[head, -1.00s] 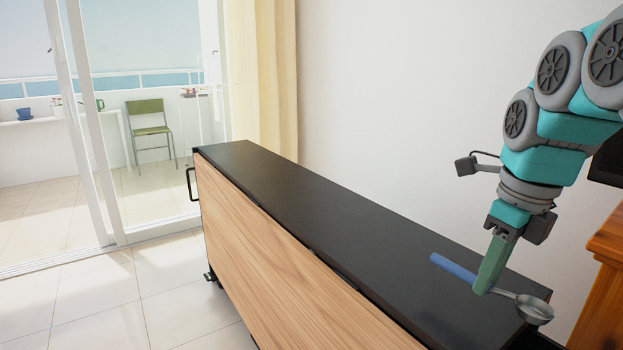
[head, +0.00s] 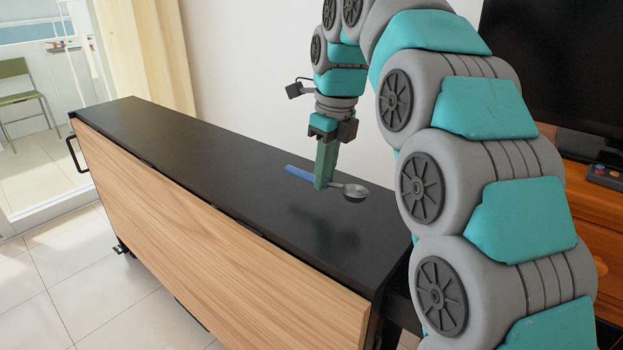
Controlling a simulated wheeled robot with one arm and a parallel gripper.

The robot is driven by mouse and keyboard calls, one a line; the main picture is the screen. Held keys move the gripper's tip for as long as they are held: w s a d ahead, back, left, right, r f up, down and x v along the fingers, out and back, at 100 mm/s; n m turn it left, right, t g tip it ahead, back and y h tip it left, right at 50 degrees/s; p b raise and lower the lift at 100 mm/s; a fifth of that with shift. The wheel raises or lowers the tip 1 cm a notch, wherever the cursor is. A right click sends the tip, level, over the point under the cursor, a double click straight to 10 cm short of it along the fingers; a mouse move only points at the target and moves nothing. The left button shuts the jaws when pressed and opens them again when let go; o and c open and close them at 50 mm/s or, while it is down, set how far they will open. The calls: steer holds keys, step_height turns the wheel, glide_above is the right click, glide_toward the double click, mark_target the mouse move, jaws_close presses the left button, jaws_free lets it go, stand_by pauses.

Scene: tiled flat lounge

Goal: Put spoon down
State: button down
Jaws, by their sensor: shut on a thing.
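The spoon (head: 355,192) has a blue handle and a grey metal bowl. My gripper (head: 322,186) points down and is shut on the spoon near the middle of its length. The blue handle sticks out to the left and the bowl to the right. The spoon appears to be held above the black top of a long narrow cabinet (head: 200,160) with a wooden front. A shadow lies on the top below it; the exact height is hard to tell.
The black top is clear of other objects. A wooden stand (head: 598,215) with a dark screen (head: 560,70) and a small dark device (head: 606,176) is at the right. A green chair (head: 22,95) stands beyond the glass door at the far left. Tiled floor lies at the front left.

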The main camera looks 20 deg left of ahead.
mark_target(312, 183)
steer(key=shift+w+a+f, duration=0.1)
steer(key=shift+w+a, duration=0.4)
steer(key=shift+a, duration=0.3)
steer(key=shift+w+a+f, duration=0.1)
steer(key=shift+w+a, duration=0.4)
steer(key=shift+a, duration=0.25)
steer(key=shift+f, duration=1.7)
steer(key=shift+f, duration=0.1)
steer(key=c, duration=0.8)
jaws_free()
